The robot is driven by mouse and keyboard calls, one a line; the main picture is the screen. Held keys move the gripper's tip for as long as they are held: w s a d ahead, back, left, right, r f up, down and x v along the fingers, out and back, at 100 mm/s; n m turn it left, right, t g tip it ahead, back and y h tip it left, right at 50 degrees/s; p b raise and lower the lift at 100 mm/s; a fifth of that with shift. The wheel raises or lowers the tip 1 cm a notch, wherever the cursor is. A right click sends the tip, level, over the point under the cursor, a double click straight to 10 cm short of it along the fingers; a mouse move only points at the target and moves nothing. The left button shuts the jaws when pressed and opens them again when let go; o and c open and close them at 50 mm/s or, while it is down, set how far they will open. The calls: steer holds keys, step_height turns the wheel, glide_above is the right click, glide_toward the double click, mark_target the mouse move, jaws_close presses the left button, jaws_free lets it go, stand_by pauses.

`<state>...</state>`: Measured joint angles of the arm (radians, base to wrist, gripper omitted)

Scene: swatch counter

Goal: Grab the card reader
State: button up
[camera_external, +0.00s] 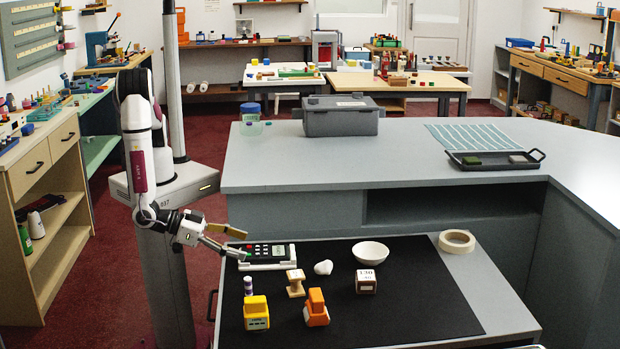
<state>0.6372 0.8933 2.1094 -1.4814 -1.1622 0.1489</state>
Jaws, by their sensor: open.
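The card reader (264,252) looks to be the dark keypad device with a small reddish display, resting on a white base near the back left of the black mat (400,300). My gripper (241,243) is at the card reader's left end. Its fingers are spread apart, one toward the back and one toward the front, with nothing seen held between them. From this view I cannot tell whether a finger touches the device.
On the mat are a white bowl (370,252), a white lump (323,267), a wooden spool (295,283), a numbered block (366,281), a purple-and-white cylinder (248,286), a yellow item (256,313) and an orange item (316,308). A tape roll (457,241) lies right. The mat's front right is clear.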

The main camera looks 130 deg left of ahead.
mark_target(255, 250)
steer(key=shift+w+a+f, duration=0.3)
steer(key=shift+w+a, duration=0.15)
steer(key=shift+x, duration=2.6)
steer(key=shift+s+a+f, duration=0.1)
steer(key=shift+s, duration=0.1)
